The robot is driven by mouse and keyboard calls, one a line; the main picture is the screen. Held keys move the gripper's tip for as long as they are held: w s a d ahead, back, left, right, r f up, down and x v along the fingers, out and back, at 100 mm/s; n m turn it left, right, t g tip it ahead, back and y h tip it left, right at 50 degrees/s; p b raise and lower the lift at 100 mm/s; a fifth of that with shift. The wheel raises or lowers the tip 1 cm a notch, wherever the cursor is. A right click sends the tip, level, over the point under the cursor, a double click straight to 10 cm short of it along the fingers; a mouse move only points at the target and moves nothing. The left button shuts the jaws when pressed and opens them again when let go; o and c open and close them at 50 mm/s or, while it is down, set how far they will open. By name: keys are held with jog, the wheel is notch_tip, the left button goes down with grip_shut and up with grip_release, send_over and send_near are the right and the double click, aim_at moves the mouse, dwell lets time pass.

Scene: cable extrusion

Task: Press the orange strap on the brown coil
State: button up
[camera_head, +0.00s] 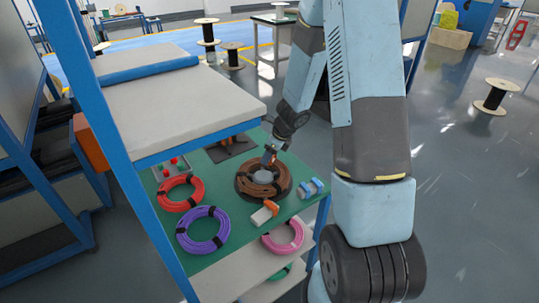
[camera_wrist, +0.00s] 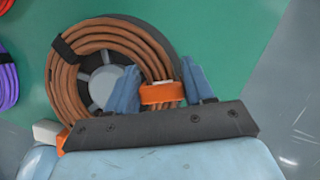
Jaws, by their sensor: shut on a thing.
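The brown coil (camera_head: 248,188) lies around a grey hub on the green bench top, and it fills the upper left of the wrist view (camera_wrist: 95,40). The orange strap (camera_wrist: 162,93) is on the coil's near right side in the wrist view, between the two blue fingers. My gripper (camera_wrist: 160,88) is at the coil's rim, with one finger on the hub side and one on the outer side. It is shut on the strapped part of the coil. In the head view my gripper (camera_head: 268,157) is at the coil's far edge, and the strap is hard to make out.
A red coil (camera_head: 180,193) and a purple coil (camera_head: 203,230) lie to the left on the bench top (camera_head: 240,218). A white and orange tool (camera_head: 264,213) and a blue and grey item (camera_head: 311,188) lie near the front edge. A blue frame post and a grey upper shelf (camera_head: 180,105) stand close at the left.

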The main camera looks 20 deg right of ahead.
dwell(0.3)
jog(key=o, duration=0.9)
jog(key=shift+r, duration=3.95)
